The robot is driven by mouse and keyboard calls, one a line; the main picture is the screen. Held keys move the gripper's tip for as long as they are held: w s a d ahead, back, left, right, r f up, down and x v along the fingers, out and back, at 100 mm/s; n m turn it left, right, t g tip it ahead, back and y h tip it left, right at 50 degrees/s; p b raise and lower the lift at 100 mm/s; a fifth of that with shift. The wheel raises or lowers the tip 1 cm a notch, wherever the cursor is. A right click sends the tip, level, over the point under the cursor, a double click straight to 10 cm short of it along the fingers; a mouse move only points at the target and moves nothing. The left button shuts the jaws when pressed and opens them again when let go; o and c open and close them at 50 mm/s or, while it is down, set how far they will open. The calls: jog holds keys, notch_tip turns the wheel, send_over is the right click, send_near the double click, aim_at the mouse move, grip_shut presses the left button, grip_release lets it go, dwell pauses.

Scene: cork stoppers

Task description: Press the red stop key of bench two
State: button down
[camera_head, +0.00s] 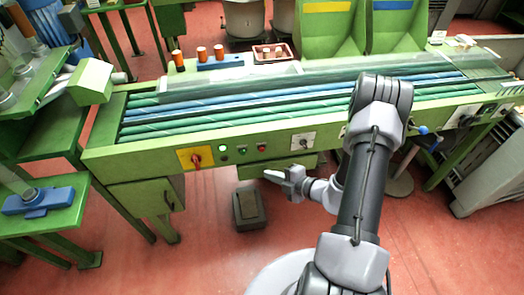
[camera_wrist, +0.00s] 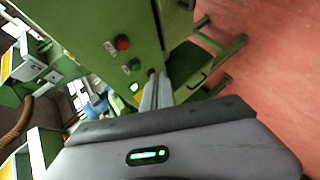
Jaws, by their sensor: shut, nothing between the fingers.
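The red key (camera_head: 262,147) is a small round button on the front panel of the green bench (camera_head: 130,166), right of a green button (camera_head: 242,149). The red key also shows in the wrist view (camera_wrist: 122,43), above the green button (camera_wrist: 133,66) and a lit green lamp (camera_wrist: 134,87). My gripper (camera_head: 268,174) is shut and empty, in front of the bench and below the red key. In the wrist view its fingertips (camera_wrist: 155,78) lie below and right of the red key and appear apart from it. No bench number is readable.
A yellow plate with a red rotary knob (camera_head: 195,160) sits left of the buttons. A white switch plate (camera_head: 302,141) sits to their right. A dark box (camera_head: 249,208) stands on the red floor below. Rollers cover the bench top.

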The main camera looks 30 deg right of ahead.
jog(key=w+d, duration=0.2)
jog(key=w, duration=0.5)
jog(key=shift+w, duration=0.1)
dwell(1.9)
jog(key=shift+w+d, duration=0.1)
jog(key=shift+w, duration=0.2)
jog(key=shift+w+d, duration=0.15)
jog(key=shift+w, duration=0.3)
dwell(0.5)
jog(key=shift+s, duration=0.1)
jog(key=shift+s+a, duration=0.25)
jog(key=shift+s, duration=0.5)
jog(key=s, duration=0.2)
jog(key=s+a+p, duration=0.1)
jog(key=s, duration=0.1)
jog(key=shift+s+a, duration=0.2)
jog(key=shift+s, duration=0.2)
